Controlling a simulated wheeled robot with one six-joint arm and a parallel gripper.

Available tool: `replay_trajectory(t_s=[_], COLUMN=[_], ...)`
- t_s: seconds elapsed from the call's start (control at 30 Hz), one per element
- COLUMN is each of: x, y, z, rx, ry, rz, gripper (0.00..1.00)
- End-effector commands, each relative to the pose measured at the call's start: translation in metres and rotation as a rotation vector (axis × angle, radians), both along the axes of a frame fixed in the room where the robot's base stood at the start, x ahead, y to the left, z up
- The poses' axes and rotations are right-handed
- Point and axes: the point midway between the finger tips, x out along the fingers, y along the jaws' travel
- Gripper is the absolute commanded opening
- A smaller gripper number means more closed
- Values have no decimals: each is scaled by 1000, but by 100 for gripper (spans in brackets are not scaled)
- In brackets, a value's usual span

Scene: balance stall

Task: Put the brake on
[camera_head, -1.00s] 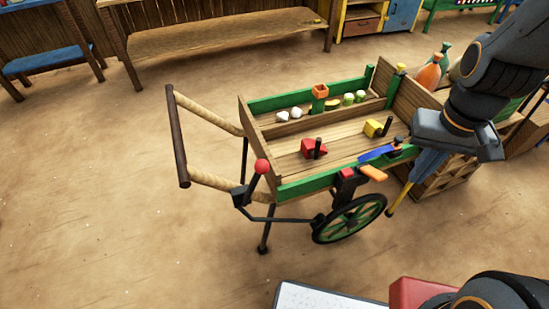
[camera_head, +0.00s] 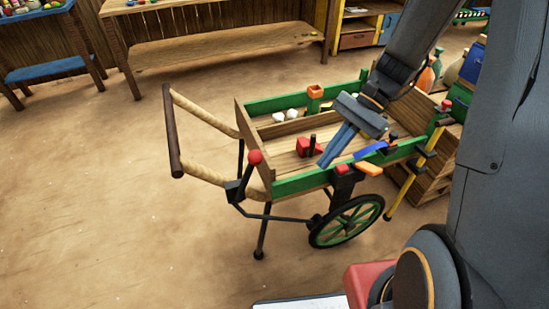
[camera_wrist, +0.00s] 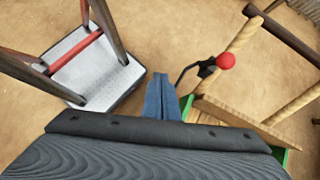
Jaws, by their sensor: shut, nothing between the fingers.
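The handcart (camera_head: 296,184) is a wooden tray with green rails, a green spoked wheel (camera_head: 347,221) and rope-wrapped handles. The brake lever with a red ball knob (camera_head: 255,157) stands at its near left corner, tilted a little to the right of upright. The red knob also shows in the wrist view (camera_wrist: 226,61), on a black bracket. My gripper (camera_head: 325,164) is shut and empty, above the cart tray and to the right of the lever, not touching it. In the wrist view its fingertips (camera_wrist: 161,80) point forward, left of the knob. My gripper hides part of the tray.
A red block (camera_head: 304,147), white pieces and a blue-orange tool (camera_head: 369,151) are in or on the cart. A wooden crate (camera_head: 425,190) stands at the right. The floor (camera_head: 90,190) left of the cart is clear.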

Motion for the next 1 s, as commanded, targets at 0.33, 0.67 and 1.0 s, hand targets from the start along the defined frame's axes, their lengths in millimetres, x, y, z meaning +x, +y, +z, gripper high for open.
replay_trajectory(t_s=[0.33,0.67,1.0], x=[86,92,84], y=[-10,11,72], z=[-24,-31,-56], rx=[386,432,430], ry=[255,279,277], rz=[-414,-449,-447], gripper=[0,0,0])
